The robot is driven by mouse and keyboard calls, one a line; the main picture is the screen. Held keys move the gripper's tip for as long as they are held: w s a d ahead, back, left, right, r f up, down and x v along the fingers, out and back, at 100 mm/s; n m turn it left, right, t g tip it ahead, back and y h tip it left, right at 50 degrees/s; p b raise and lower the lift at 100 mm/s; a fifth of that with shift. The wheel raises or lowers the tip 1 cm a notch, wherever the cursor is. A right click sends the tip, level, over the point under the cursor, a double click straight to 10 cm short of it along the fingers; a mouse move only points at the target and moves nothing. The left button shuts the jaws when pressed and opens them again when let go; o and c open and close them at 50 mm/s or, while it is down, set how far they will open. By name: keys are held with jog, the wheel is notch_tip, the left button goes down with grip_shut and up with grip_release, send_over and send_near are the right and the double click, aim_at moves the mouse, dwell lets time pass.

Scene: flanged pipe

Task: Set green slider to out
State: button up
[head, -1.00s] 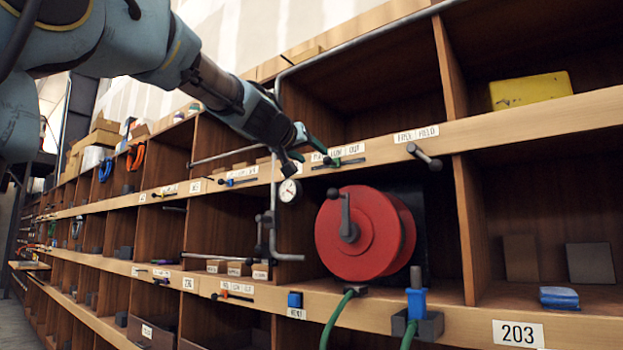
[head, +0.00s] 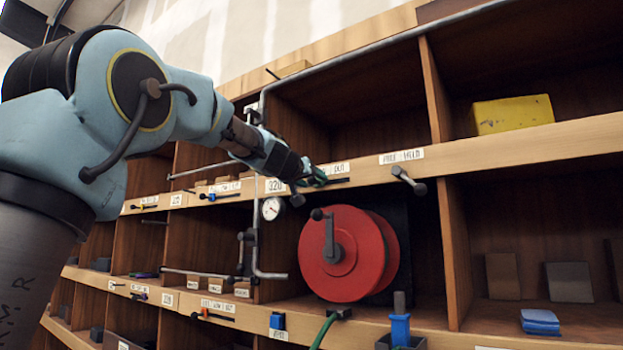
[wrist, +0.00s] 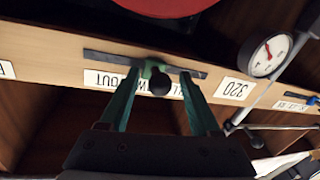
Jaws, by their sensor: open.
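The green slider (wrist: 152,70) with a black knob (wrist: 160,84) sits near the middle of a dark track (wrist: 105,56) on the shelf's wooden edge. The wrist view shows this upside down. A white label strip (wrist: 101,78) runs along the track. OUT is at its left end there, which is the right end in the head view. The rest of the strip is partly hidden by my fingers. My gripper (wrist: 161,73) is open, with one green finger on each side of the knob. I cannot tell whether either finger touches it. In the head view, my gripper (head: 308,182) covers the slider.
A red reel (head: 372,262) with a crank stands below and right of my gripper. A round gauge (head: 272,208) and grey pipe (head: 262,130) are close on the left. A black-knobbed lever (head: 408,180) sticks out farther right along the same edge.

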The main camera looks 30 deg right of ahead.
grip_shut()
dwell(0.5)
dwell(0.9)
